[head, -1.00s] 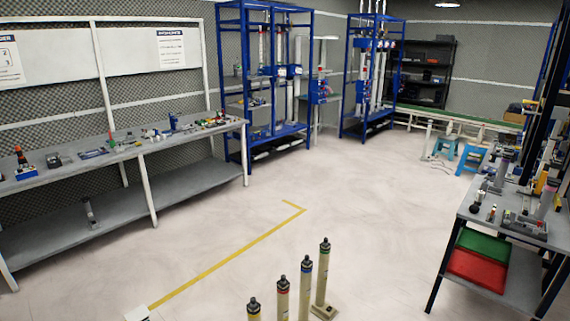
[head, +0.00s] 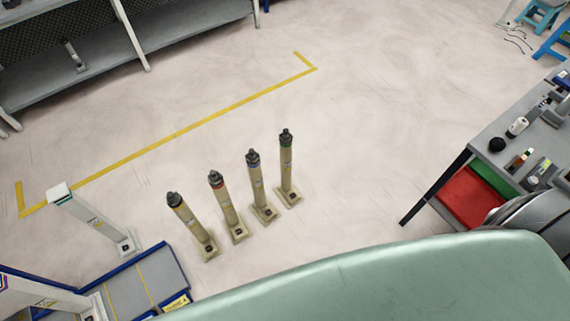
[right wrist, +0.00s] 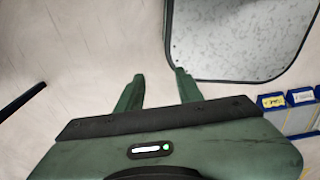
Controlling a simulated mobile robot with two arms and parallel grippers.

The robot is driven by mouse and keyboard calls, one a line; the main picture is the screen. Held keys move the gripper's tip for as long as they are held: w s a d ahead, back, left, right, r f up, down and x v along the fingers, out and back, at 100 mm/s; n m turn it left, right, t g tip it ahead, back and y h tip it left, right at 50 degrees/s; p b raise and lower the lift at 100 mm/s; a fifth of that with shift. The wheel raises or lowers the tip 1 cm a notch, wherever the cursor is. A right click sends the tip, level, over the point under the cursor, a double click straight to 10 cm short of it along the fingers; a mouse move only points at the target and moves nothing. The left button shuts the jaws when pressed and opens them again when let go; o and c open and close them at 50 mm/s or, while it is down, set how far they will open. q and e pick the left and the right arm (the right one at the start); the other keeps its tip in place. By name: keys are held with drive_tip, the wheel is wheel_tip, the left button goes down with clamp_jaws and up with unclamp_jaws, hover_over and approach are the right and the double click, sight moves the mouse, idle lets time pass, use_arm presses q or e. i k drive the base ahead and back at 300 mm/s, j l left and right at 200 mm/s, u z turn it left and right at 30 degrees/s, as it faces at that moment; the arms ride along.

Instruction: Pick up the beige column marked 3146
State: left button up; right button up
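Several beige columns with dark caps stand upright in a slanting row on the floor in the head view, each on a small square base. From left to right they are a column with a dark cap (head: 191,226), one with a red band (head: 226,208), one with a blue band (head: 258,187) and one with a green band (head: 287,170). Their labels are too small to read, so I cannot tell which is marked 3146. My right gripper (right wrist: 160,74) is open and empty over pale floor in the right wrist view. My left gripper is not in view.
White columns (head: 92,218) stand at the lower left by a blue-edged platform (head: 155,285). A yellow floor line (head: 190,127) runs behind the row. A grey workbench (head: 497,150) with red and green bins stands at right. Floor between row and bench is clear.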

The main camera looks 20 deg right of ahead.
sight(287, 194)
drive_tip(key=i+l+u, duration=0.25)
drive_tip(key=l, duration=0.45)
drive_tip(key=i+l+u, duration=0.3)
drive_tip(key=l, duration=0.45)
drive_tip(key=l+u, duration=0.25)
drive_tip(key=l, duration=0.5)
drive_tip(key=i+l+u, duration=0.15)
drive_tip(key=l+u, duration=0.15)
drive_tip(key=l, duration=0.55)
drive_tip(key=i+l+u, duration=0.1)
drive_tip(key=l+u, duration=0.2)
drive_tip(key=l, duration=0.6)
drive_tip(key=l+u, duration=0.3)
drive_tip(key=l, duration=0.6)
